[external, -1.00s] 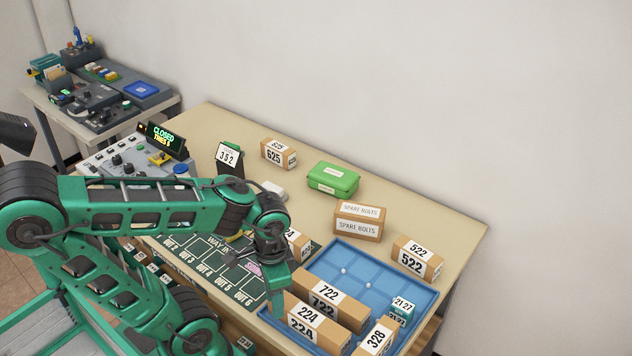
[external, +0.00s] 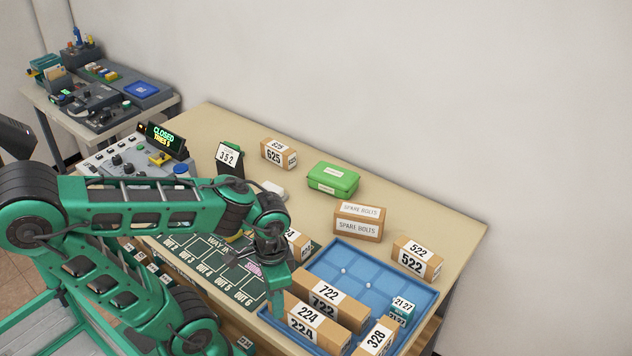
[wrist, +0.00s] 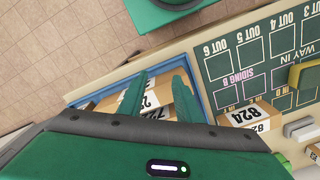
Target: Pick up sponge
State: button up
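No thing in view is plainly a sponge. A yellowish block (wrist: 304,74) lies on the dark green board at the right edge of the wrist view. It may be the sponge. A small yellow patch (external: 238,236) on the board, partly hidden by my arm, may be the same block. My gripper (wrist: 160,86) is open and empty, its two green fingers apart. In the wrist view it is over the numbered boxes in the blue tray, well left of the block. In the external view my gripper (external: 276,302) is at the tray's left front corner.
The blue tray (external: 334,260) holds several numbered boxes, including box 722 (external: 328,293). Box 824 (wrist: 241,115) stands beside the board (wrist: 262,62). A green case (external: 333,179), a spare bolts box (external: 358,222) and a small white item (external: 273,190) stand farther back. Bare tabletop surrounds them.

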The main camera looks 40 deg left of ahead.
jog(key=o, duration=0.9)
